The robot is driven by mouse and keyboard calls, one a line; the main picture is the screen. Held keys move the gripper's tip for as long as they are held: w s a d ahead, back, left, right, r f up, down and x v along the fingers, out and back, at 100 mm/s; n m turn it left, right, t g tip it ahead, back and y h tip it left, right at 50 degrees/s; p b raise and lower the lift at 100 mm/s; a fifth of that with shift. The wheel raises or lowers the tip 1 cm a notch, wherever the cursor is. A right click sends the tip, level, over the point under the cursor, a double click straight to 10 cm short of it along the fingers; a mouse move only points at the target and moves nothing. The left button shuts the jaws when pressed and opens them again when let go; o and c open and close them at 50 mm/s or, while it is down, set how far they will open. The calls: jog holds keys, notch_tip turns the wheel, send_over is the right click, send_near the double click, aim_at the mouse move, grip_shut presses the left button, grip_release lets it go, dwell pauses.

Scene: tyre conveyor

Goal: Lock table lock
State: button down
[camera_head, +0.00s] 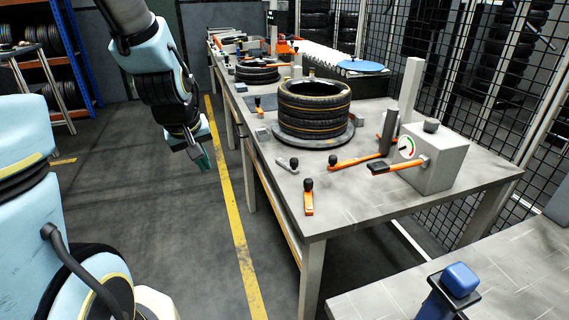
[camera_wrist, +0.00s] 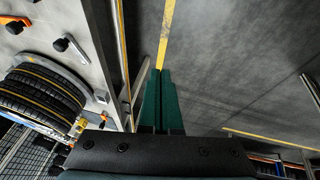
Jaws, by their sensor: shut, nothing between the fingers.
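On the front of the grey table (camera_head: 375,212) stands a small orange lever with a black knob (camera_head: 308,198). A grey lever with a black knob (camera_head: 288,165) lies just behind it. I cannot tell which of these is the table lock. Both also show at the upper left of the wrist view, the orange one (camera_wrist: 14,22) cut by the edge and the grey one (camera_wrist: 66,46) whole. My gripper (camera_head: 205,160) hangs left of the table, over the floor, apart from both levers. Its green fingers (camera_wrist: 160,75) are together and empty.
Stacked tyres (camera_head: 313,105) sit on a round plate on the table. A grey gauge box (camera_head: 432,160) with an orange-and-black handle stands to the right. Another small lever (camera_head: 259,105) is at the left edge. The floor aisle (camera_head: 180,235) is clear; mesh fencing stands behind.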

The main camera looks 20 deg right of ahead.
jog(key=d+t+h, duration=0.1)
jog(key=d+h, duration=0.1)
jog(key=d, duration=1.2)
jog(key=shift+s+f+n+h, duration=0.25)
jog(key=shift+s+n+h, duration=0.05)
jog(key=shift+s+n, duration=0.15)
jog(key=shift+d, duration=0.1)
jog(key=p, duration=0.3)
send_near(289, 168)
jog(key=f, duration=0.1)
jog(key=w+f, duration=0.1)
jog(key=f, duration=0.1)
jog(key=shift+w+f, duration=0.15)
jog(key=shift+w+d+f, duration=0.15)
jog(key=shift+w+d, duration=0.05)
jog(key=shift+d, duration=0.55)
jog(key=shift+s+d, duration=0.1)
jog(key=shift+d, duration=0.05)
